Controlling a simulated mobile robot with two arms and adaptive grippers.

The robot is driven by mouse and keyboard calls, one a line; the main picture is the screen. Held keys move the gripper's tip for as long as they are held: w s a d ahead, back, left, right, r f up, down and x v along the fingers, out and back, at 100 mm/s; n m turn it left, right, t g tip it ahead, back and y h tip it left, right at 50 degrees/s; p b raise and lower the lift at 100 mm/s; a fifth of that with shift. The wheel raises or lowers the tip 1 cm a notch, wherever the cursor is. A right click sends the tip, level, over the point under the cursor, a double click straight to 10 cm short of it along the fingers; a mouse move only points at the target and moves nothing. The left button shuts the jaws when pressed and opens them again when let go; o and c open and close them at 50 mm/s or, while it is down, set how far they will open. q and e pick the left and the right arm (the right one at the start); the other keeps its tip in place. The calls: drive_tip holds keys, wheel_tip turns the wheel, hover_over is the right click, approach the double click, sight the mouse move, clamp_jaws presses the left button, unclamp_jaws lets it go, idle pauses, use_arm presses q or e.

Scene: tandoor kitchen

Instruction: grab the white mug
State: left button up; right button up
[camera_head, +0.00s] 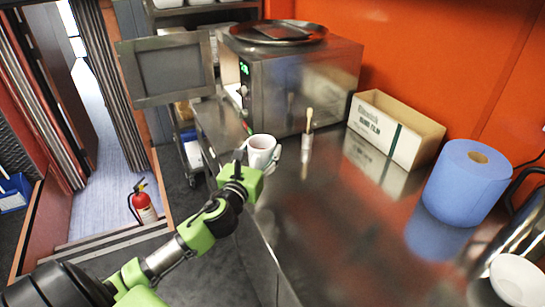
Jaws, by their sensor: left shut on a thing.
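The white mug (261,148) is near the left edge of the steel counter, in front of the microwave. My left gripper (258,163) is shut on the mug, with its fingers around the near side. The mug looks upright. I cannot tell whether its base touches the counter, because the gripper hides its lower part. My right gripper is not in view.
The steel counter (340,245) is mostly clear in the middle. A microwave (310,85) with its door open stands behind the mug. A brush (307,125), a cardboard box (395,128) and a blue paper roll (466,183) stand to the right. A fire extinguisher (144,205) is on the floor.

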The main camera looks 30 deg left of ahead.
use_arm(q)
drive_tip(key=shift+s+a+r, duration=0.25)
drive_tip(key=shift+a+r, duration=0.05)
drive_tip(key=shift+a, duration=0.3)
drive_tip(key=shift+s+a+r, duration=0.2)
drive_tip(key=shift+a+r, duration=0.15)
drive_tip(key=shift+a, duration=0.3)
drive_tip(key=shift+s+a+r, duration=0.25)
drive_tip(key=shift+a+r, duration=0.05)
drive_tip(key=shift+a, duration=0.3)
drive_tip(key=shift+r, duration=0.1)
